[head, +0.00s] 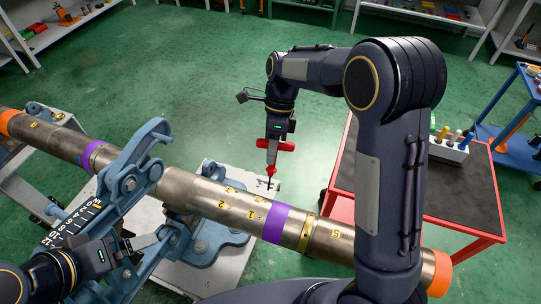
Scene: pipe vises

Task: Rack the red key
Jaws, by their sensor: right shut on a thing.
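The red key (288,146) has a red cross handle and a thin shaft with a red collar pointing down. My right gripper (272,148) is shut on it, holding it upright beyond the long pipe, in front of a pale plate. Whether the tip touches anything is unclear.
The steel pipe (205,195), with purple bands and orange ends, runs across the front. The red cart (470,193) has a mostly bare dark top; my right arm partly covers it. A blue cart (512,140) stands farther right. Green floor is open behind.

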